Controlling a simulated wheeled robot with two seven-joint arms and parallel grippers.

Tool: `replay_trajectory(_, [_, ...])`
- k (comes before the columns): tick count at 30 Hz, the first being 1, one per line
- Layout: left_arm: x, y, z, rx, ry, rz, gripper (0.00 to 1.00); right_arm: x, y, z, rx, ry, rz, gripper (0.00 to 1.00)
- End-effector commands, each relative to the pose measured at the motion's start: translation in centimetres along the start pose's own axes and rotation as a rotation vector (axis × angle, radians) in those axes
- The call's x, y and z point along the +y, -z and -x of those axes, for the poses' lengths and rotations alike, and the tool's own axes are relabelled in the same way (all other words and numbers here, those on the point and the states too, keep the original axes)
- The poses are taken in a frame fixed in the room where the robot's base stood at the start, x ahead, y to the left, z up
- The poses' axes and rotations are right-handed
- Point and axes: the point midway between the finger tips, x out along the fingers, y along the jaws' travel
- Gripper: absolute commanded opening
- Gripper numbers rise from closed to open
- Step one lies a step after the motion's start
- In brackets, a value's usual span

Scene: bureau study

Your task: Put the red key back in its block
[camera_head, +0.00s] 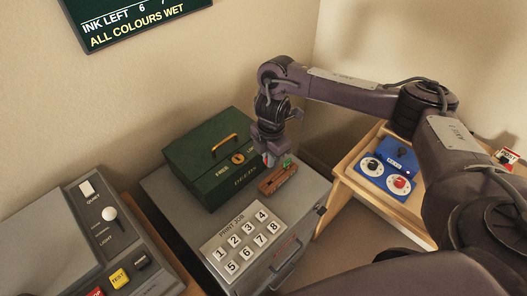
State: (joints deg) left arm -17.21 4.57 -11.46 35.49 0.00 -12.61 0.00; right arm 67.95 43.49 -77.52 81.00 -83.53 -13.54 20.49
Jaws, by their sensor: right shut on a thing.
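My right gripper (269,157) reaches in from the right and points down over the brown block (278,180). It is shut on the red key, of which only a small reddish bit shows at the fingertips. I cannot tell whether the key touches the block or is in it. The block lies on the grey cabinet top, in front of the green box. A small green thing (288,161) shows at the block's back right, close to the fingers. My left gripper is not in view.
The green deeds box (211,159) with a yellow handle stands just left of the gripper. A numbered button panel (243,240) lies in front on the grey cabinet. A blue two-dial device (388,172) sits on a wooden table at right. A grey switch console (105,222) is at left.

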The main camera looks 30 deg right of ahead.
Motion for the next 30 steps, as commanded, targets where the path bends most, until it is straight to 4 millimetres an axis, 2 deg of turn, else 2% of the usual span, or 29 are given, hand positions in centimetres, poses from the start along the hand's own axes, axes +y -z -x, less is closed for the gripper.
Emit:
replay_trajectory(8, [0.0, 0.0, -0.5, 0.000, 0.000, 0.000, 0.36, -0.3, -0.4, -1.1, -0.003, 0.007, 0.068, 0.00])
replay_trajectory(24, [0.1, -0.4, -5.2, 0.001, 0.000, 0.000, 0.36, -0.3, -0.5, -5.5, -0.002, 0.007, 0.065, 0.00])
replay_trajectory(30, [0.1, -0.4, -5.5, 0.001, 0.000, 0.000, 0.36, -0.3, -0.5, -5.8, -0.002, 0.007, 0.065, 0.00])
